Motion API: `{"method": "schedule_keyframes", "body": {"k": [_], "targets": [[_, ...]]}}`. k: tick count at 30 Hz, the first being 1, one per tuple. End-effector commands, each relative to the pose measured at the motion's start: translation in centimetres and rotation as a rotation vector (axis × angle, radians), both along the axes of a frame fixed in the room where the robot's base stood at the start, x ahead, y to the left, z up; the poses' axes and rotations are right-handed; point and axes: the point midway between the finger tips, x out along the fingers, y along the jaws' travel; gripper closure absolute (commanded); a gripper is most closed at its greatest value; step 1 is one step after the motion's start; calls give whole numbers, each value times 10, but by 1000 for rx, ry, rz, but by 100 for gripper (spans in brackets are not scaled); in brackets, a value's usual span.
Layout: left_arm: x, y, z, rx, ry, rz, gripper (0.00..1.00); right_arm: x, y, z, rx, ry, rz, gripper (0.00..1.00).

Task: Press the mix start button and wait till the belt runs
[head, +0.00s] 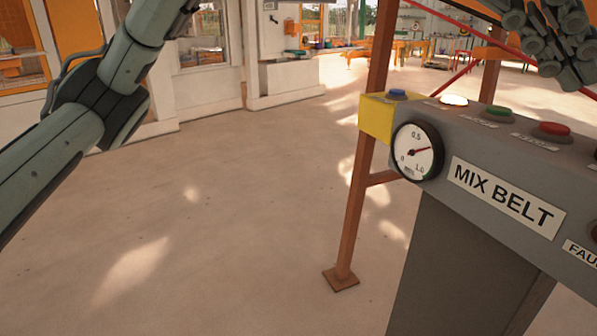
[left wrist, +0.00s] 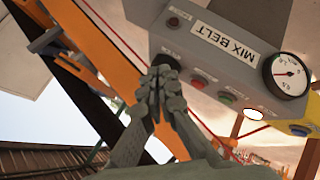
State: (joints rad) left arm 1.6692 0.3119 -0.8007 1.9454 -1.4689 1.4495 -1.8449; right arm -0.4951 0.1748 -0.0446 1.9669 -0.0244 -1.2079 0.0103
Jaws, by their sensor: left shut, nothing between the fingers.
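The grey MIX BELT panel (head: 470,215) stands at the right in the head view and shows upside down in the left wrist view (left wrist: 245,75). Along its top are a glowing white button or lamp (head: 453,100), a green button (head: 498,112) and a red button (head: 552,130). Their small labels are too blurred to read. A round gauge (head: 417,151) has its needle between 0.5 and 1.0. My left gripper (head: 548,45) is shut and empty, above and behind the red button, apart from it in view. In the wrist view its fingertips (left wrist: 165,72) overlap the panel edge.
A yellow box (head: 376,118) with a blue button (head: 397,94) sits at the panel's left end. A rust-brown post (head: 358,190) stands beside it, and a red bar (head: 455,32) crosses behind. The floor (head: 220,220) to the left is clear.

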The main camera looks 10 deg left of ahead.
Motion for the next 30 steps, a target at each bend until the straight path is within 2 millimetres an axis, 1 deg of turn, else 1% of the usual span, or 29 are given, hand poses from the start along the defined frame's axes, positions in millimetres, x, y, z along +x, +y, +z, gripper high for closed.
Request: {"method": "schedule_keyframes", "body": {"k": [1, 2, 6, 9, 12, 17, 21, 26, 30], "targets": [[-4, -7, -2, -62, 97, -11, 100, 0, 0, 0, 0, 0, 0, 60], [-7, -11, -1, -101, 154, -17, 100, 0, 0, 0, 0, 0, 0, 60], [-16, -23, 7, -275, 433, -33, 100, 0, 0, 0, 0, 0, 0, 60], [-17, -27, 18, -395, 640, -37, 100, 0, 0, 0, 0, 0, 0, 60], [-11, -26, 31, -512, 850, -38, 100, 0, 0, 0, 0, 0, 0, 60], [8, -16, 49, -683, 1172, -33, 100, 0, 0, 0, 0, 0, 0, 60], [33, -2, 61, -816, 1432, -29, 100, 0, 0, 0, 0, 0, 0, 60], [58, 13, 64, -917, 1630, -22, 100, 0, 0, 0, 0, 0, 0, 60], [83, 28, 61, -1006, 1807, -16, 100, 0, 0, 0, 0, 0, 0, 60]]}}
